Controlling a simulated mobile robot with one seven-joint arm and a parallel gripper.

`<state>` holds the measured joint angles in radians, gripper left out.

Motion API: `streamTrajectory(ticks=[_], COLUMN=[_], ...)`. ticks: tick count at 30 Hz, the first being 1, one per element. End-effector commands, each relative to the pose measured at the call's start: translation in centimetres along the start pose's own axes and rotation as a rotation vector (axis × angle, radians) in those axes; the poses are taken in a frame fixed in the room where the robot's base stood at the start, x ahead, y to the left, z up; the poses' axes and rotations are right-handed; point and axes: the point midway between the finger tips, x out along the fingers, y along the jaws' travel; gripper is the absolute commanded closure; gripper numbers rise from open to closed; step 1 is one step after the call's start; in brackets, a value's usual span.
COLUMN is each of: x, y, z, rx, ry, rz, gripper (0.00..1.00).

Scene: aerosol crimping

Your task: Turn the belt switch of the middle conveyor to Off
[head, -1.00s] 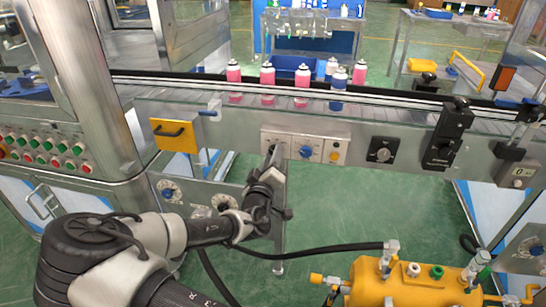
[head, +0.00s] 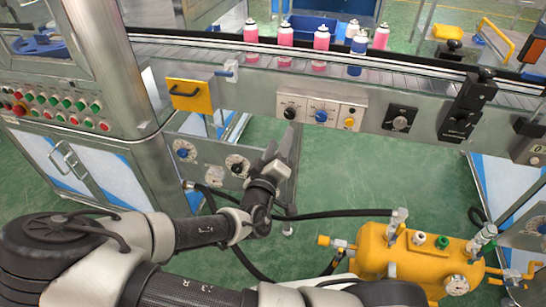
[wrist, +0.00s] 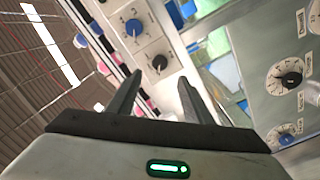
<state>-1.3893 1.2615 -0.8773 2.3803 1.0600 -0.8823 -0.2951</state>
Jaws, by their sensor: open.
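A control panel (head: 350,104) of pale plates sits on the front of the middle conveyor (head: 225,79). It holds a black rotary knob (head: 290,113), a blue rotary knob (head: 321,116) and a yellow button (head: 349,122). The labels are too small to read, so I cannot tell the belt switch by name. My gripper (head: 284,146) is below the black knob, apart from the panel. In the wrist view my gripper (wrist: 159,82) is open and empty. The black knob (wrist: 160,62) shows beyond and between its fingertips, with the blue knob (wrist: 133,27) farther up.
A separate black dial (head: 400,123) sits right of the panel. A yellow handled box (head: 189,95) hangs to its left. Pink and blue cans (head: 320,48) stand on the belt. A yellow tank (head: 420,262) with hoses stands at lower right. Green floor is open between.

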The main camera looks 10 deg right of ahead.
Motion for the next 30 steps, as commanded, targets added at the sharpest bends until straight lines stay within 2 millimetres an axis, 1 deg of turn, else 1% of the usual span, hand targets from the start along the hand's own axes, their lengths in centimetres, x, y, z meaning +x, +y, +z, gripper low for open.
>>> streamTrajectory(ticks=[1,6,9,12,17,30], x=[-1.4,-4.7,-6.0,-6.8,-7.2,-7.2], y=[0.0,0.0,0.0,0.0,0.0,0.0], z=[-0.2,-0.1,-0.1,0.0,0.0,0.0], rx=[0.0,0.0,0.0,0.0,0.0,0.0], ry=[0.003,0.001,0.001,0.001,0.0,0.0], rz=[-0.004,-0.004,-0.003,-0.001,0.0,0.0], gripper=[0.54,0.54,0.54,0.54,0.54,0.54])
